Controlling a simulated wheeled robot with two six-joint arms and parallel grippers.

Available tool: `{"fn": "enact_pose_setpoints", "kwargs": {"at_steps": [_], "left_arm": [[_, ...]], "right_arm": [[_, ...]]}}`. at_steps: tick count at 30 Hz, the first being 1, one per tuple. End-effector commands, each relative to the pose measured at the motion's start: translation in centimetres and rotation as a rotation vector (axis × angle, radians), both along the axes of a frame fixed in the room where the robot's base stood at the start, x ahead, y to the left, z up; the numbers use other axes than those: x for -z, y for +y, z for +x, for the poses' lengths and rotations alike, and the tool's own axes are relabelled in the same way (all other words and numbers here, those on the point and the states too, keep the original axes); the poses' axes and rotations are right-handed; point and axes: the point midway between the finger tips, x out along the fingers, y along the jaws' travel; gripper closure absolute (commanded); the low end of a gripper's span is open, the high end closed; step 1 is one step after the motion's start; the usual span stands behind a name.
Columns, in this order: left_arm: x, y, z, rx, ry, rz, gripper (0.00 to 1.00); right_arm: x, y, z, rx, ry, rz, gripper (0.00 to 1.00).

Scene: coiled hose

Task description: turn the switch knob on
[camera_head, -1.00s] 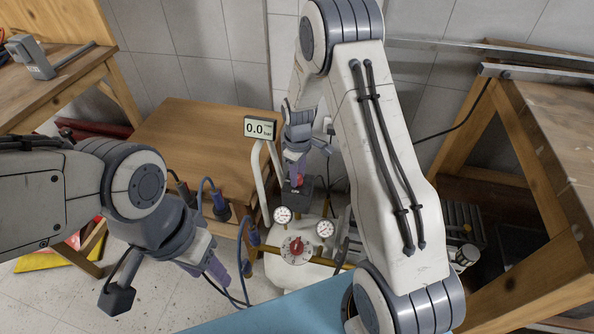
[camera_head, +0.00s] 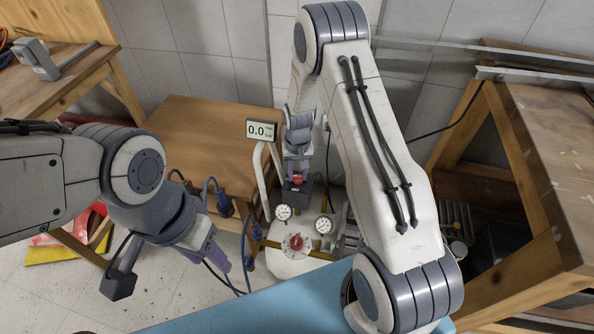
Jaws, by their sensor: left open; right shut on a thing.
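A small red switch knob (camera_head: 298,181) sits on top of a dark switch box (camera_head: 297,193) on the white compressor. My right gripper (camera_head: 297,176) points down from above, with its fingers shut on the red knob. The fingertips partly hide the knob, and I cannot tell its exact angle. My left gripper (camera_head: 222,262) is open and empty, low at the left, apart from the compressor and the switch.
A display reading 0.0 bar (camera_head: 261,131) stands behind the compressor. Two gauges (camera_head: 284,212) and a red-centred dial (camera_head: 295,243) are in front of the box. Blue-ended hoses (camera_head: 222,204) hang by the wooden table (camera_head: 190,140). A workbench (camera_head: 550,150) stands at right.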

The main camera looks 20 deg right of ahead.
Motion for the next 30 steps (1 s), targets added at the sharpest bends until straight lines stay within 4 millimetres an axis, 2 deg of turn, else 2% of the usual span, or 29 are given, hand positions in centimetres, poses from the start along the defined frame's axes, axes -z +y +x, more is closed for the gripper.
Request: {"fn": "enact_pose_setpoints", "kwargs": {"at_steps": [12, 30], "left_arm": [[-1.05, 0.0, -0.01, 0.0, 0.0, 0.0, 0.5], [-1.22, 0.0, 0.0, 0.0, 0.0, 0.0, 0.5]], "right_arm": [[-0.2, -0.02, 0.23, 0.264, -0.006, 0.0, 1.0], [-0.14, 0.04, 0.27, 0.337, -0.008, 0.001, 1.0]]}}
